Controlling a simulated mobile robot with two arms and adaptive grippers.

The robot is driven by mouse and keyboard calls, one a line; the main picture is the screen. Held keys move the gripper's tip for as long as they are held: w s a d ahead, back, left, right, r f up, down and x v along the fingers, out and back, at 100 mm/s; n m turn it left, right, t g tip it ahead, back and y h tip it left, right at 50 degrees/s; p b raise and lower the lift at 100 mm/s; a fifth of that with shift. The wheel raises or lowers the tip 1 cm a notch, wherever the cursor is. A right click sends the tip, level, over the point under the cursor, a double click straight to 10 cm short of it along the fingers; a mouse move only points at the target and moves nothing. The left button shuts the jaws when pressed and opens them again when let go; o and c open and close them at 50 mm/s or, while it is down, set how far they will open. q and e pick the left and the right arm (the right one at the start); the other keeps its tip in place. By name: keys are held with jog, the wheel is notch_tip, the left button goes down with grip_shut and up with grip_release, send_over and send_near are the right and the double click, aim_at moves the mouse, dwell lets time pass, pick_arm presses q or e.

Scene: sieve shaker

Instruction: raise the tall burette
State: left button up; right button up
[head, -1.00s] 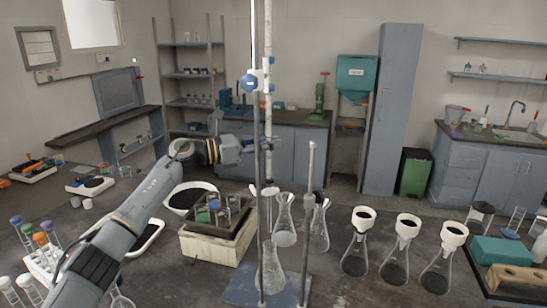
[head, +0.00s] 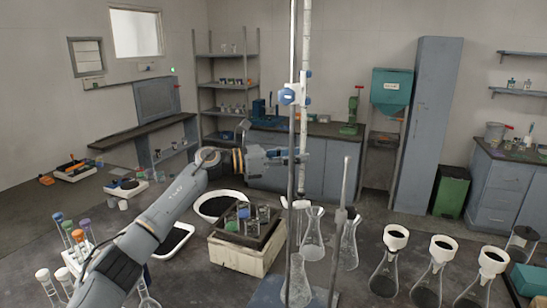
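The tall burette (head: 305,60) is a pale, narrow upright tube that runs out of the top of the head view. It stands beside a thin grey stand rod (head: 292,200), with a blue and white clamp (head: 293,96) at mid-height. The rod rises from a blue-grey base plate (head: 268,292). My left gripper (head: 295,157) reaches in from the left at the burette's lower part, below the clamp. Its fingertips overlap the rod and tube, so I cannot tell whether they are closed on the burette. My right gripper is not in view.
Glass flasks (head: 312,240) stand around the stand. Flasks with white funnels (head: 396,238) are at the right. A second short rod (head: 344,200) rises right of the burette. A wooden box (head: 235,256) of small jars and a tube rack (head: 72,262) are left.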

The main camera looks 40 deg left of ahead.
pick_arm(q)
jog(key=v, duration=1)
jog(key=shift+a+r, duration=0.1)
jog(key=shift+r, duration=0.05)
jog(key=shift+s, duration=0.1)
